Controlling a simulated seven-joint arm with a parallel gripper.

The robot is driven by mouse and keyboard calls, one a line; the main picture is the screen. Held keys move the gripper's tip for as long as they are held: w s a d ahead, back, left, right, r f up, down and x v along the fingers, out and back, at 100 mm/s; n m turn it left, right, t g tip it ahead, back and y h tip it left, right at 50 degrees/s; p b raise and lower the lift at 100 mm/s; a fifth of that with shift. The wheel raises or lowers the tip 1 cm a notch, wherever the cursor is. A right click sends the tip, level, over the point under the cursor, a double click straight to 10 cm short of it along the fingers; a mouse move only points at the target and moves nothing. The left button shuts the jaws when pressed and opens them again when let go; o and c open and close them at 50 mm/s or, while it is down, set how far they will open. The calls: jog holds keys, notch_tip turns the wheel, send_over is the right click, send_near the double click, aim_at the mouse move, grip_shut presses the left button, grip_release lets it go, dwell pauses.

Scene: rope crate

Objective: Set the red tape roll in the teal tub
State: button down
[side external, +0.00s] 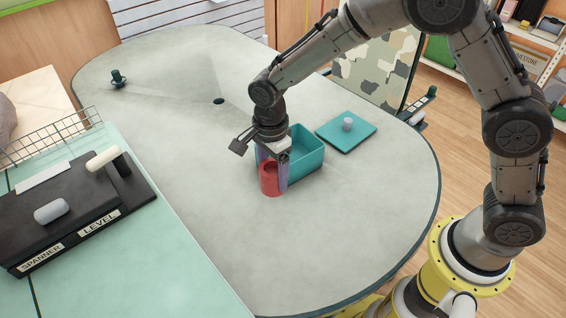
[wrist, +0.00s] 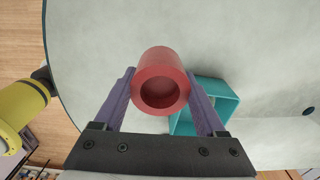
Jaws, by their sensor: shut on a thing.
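The red tape roll (side external: 270,182) is a short upright red cylinder with a round hollow in its top. My gripper (side external: 272,168) is shut on it, and in the wrist view the roll (wrist: 161,92) sits between the two purple fingers (wrist: 160,74). The teal tub (side external: 308,162) is an open rectangular box on the grey table, just behind and right of the roll in the side view. In the wrist view the tub (wrist: 232,102) is partly hidden behind the right finger. I cannot tell whether the roll touches the table.
A teal lid (side external: 335,140) with a grey knob lies right of the tub. A black rack (side external: 85,200) labelled SPANNER and LEVEL stands on the left bench, beside a wire basket (side external: 45,140). A small dark green object (side external: 118,78) is at the far left. The table front is clear.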

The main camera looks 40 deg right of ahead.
jog(key=shift+w+r+n, duration=0.1)
jog(key=shift+r+n, duration=0.15)
jog(key=shift+n, duration=0.05)
jog(key=w+d, duration=0.3)
jog(key=d, duration=0.3)
jog(key=w+d+r+m, duration=0.1)
jog(key=w+d, duration=0.3)
jog(key=d, duration=0.3)
jog(key=w+d+r, duration=0.1)
jog(key=w+d, duration=0.2)
jog(key=d, duration=0.3)
jog(key=shift+w+d+r, duration=0.25)
jog(key=shift+w, duration=0.1)
jog(key=shift+f, duration=0.1)
jog(key=shift+f, duration=7.1)
jog(key=shift+f, duration=0.5)
grip_release()
